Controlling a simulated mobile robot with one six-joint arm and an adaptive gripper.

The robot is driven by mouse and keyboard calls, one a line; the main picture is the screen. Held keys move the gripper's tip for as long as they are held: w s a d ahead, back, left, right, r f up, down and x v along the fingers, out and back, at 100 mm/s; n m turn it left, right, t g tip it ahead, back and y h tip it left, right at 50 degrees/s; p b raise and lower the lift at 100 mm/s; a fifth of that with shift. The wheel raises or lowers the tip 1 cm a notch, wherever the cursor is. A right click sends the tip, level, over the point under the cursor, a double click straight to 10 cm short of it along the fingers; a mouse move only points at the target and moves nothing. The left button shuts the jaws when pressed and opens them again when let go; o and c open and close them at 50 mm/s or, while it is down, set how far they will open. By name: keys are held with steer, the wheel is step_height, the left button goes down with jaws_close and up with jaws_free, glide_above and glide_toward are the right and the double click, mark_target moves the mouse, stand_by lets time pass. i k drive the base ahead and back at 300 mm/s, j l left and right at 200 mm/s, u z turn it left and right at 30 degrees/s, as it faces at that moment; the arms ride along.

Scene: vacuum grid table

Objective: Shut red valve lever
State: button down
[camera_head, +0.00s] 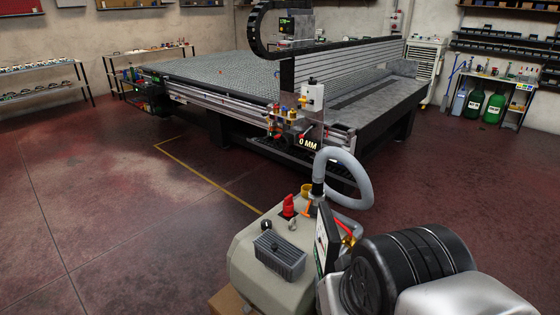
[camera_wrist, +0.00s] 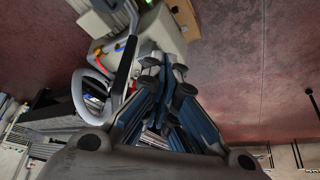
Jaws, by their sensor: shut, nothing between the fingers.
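A bright red upright handle (camera_head: 288,205) stands on top of the beige pump unit (camera_head: 245,262), beside a black knob. It looks like the red valve lever, but I cannot be sure. Small red parts also show at the corner of the grid table (camera_head: 215,75), too small to tell apart. In the wrist view my gripper (camera_wrist: 165,66) is shut and empty, its dark fingertips together in front of the beige unit (camera_wrist: 160,32). No contact with the red handle can be made out, and I cannot pick the handle out in the wrist view.
A grey hose (camera_head: 362,178) arches up from the unit beside a dark upright panel (camera_head: 326,238). Gantry and rails line the table's near side. The red floor at left is clear.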

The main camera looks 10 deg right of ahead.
mark_target(338, 222)
steer(key=i+j+z, duration=0.55)
steer(key=z, duration=0.3)
steer(key=i+j+z, duration=0.15)
steer(key=j+z, duration=0.25)
steer(key=i+j, duration=0.1)
steer(key=j, duration=0.3)
steer(key=i+j, duration=0.1)
steer(key=j, duration=0.25)
steer(key=i+j, duration=0.1)
steer(key=j, duration=0.3)
steer(key=i+j, duration=0.15)
steer(key=j, duration=0.25)
steer(key=z, duration=0.05)
